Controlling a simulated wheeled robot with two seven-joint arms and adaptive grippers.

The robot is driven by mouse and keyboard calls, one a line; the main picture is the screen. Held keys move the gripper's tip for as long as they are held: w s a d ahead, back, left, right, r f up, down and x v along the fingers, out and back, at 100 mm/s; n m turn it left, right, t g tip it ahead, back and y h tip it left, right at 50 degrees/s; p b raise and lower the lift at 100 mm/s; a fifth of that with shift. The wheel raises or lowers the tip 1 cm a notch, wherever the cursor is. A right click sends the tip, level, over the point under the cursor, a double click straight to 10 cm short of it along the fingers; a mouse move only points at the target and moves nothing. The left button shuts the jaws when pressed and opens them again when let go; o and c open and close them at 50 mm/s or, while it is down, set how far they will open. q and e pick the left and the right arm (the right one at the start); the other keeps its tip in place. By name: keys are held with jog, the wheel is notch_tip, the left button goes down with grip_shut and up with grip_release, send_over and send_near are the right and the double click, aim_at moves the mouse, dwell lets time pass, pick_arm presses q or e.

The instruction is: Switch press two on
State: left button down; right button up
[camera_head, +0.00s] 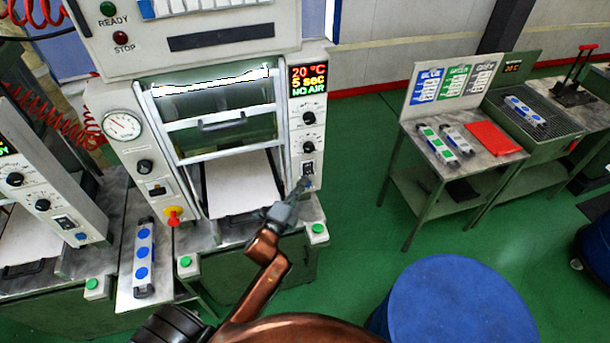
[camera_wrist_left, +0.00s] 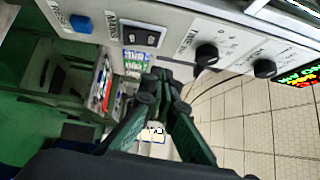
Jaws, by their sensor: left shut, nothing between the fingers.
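The middle press (camera_head: 205,62) has a side panel with a lit display (camera_head: 308,78) reading 20 °C, 5 sec and NO AIR. Below it are two knobs and a black main switch (camera_head: 307,169); its rocker position is too small to tell. My left gripper (camera_head: 303,185) is shut and empty, its tips just below the switch. In the left wrist view the shut fingers (camera_wrist_left: 161,75) point at the panel beside the main switch (camera_wrist_left: 145,36), apparently a little short of it. A blue reset button (camera_wrist_left: 80,23) sits beside the switch. My right gripper is not in view.
A red-and-yellow emergency button (camera_head: 173,215) and green buttons (camera_head: 318,228) are on the press front. Another press panel (camera_head: 45,190) stands left. A blue drum (camera_head: 438,300) is at lower right. A table with moulds (camera_head: 395,140) stands right, past clear green floor.

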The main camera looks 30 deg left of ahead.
pick_arm(q)
jog(key=s, duration=0.6)
jog(key=shift+s+d+r, duration=0.2)
jog(key=shift+s+d, duration=0.15)
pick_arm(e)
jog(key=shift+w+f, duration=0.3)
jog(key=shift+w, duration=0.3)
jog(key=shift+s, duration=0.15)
